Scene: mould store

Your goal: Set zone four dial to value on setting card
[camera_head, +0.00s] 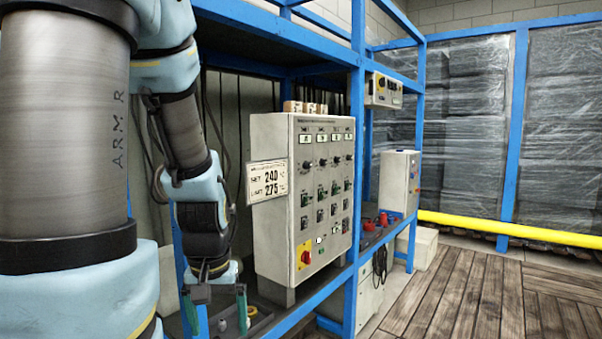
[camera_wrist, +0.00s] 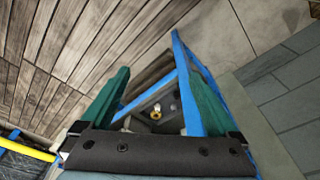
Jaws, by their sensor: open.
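A grey control cabinet (camera_head: 275,190) stands on the blue rack's shelf, its front facing right. Near its top is a row of dark dials under small displays. The rightmost dial (camera_head: 348,157) is probably zone four; its label and pointer are too small to read. A white setting card (camera_head: 267,181) on the cabinet's left side reads SET 240 and, below, LIMIT 275. My gripper (camera_head: 216,290) hangs low, left of the cabinet and apart from it, pointing down. Its green fingers are wide open and empty; the wrist view shows them too (camera_wrist: 156,72).
A red rotary switch (camera_head: 305,257) on a yellow plate sits low on the panel. Blue rack posts (camera_head: 356,150) stand close by. A small yellow ring-like item (camera_wrist: 156,114) lies below my gripper. A yellow rail (camera_head: 510,229) crosses the right; the wooden floor (camera_head: 460,295) is clear.

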